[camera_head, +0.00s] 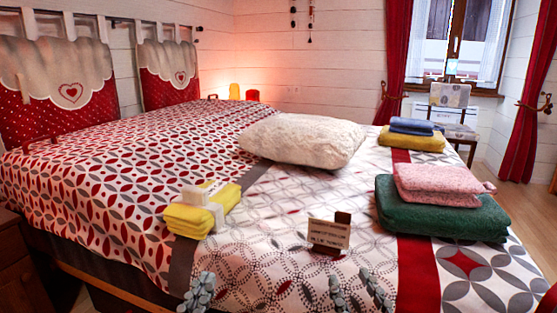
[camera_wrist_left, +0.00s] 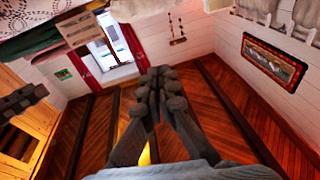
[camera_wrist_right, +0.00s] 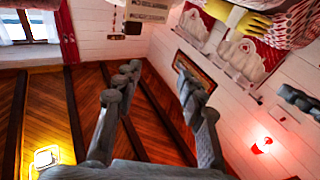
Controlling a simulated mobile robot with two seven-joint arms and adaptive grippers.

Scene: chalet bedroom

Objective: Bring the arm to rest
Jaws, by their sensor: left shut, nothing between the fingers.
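My left gripper (camera_head: 200,292) is at the lower edge of the head view, in front of the bed's near edge. Its fingers are together and empty, as the left wrist view (camera_wrist_left: 162,88) shows. My right gripper (camera_head: 359,291) is to the right of it, also low in the head view. Its two fingers are apart with nothing between them, as the right wrist view (camera_wrist_right: 158,88) shows. Both grippers are apart from the towels. Most of both arms is outside the head view.
The bed (camera_head: 110,190) fills the middle. On it lie a yellow towel stack (camera_head: 188,221) with white blocks, a cream pillow (camera_head: 302,141), a small card (camera_head: 328,234), a pink towel (camera_head: 440,181) on a green towel (camera_head: 440,215), and blue towels (camera_head: 412,125) on a yellow towel (camera_head: 412,142).

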